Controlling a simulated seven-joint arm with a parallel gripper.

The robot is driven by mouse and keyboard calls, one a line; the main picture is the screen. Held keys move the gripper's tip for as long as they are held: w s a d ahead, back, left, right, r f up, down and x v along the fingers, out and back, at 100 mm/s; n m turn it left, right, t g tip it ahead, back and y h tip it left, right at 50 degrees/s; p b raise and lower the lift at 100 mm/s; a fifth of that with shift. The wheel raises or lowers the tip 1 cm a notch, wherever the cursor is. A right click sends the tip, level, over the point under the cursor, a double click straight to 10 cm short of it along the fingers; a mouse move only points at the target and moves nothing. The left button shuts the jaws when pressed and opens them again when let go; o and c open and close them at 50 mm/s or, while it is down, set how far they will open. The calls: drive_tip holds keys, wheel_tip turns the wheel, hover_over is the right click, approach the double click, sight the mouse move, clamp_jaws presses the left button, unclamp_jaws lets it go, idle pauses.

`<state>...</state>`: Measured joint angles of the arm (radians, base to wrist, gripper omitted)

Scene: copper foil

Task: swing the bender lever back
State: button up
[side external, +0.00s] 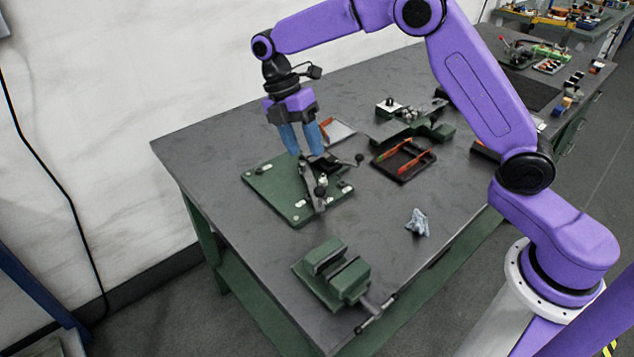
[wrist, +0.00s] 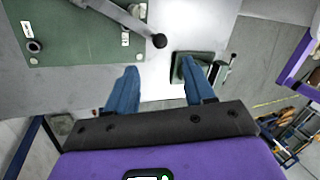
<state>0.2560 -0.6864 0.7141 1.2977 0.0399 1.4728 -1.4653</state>
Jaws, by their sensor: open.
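The bender is a green plate (side external: 275,192) on the table, with dark fittings and a grey lever (side external: 309,185) across its right part. Black knobs show at the plate's right, one (side external: 359,158) on a thin rod. In the wrist view the lever (wrist: 115,15) reaches in from the top and ends in a black knob (wrist: 159,40), ahead of the fingers. My gripper (side external: 307,152) is open, with its blue fingers pointing down over the plate's far edge. In the wrist view its fingertips (wrist: 158,68) are apart with nothing between them.
A green vise (side external: 335,275) stands at the near table edge and shows in the wrist view (wrist: 195,65). A black tray (side external: 403,160) with orange-handled tools, a crumpled bluish piece (side external: 418,222) and a green fixture (side external: 425,122) lie to the right. The table's left front is clear.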

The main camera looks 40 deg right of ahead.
sight(318, 187)
drive_tip(key=x, duration=1)
drive_tip(key=shift+f, duration=0.1)
clamp_jaws()
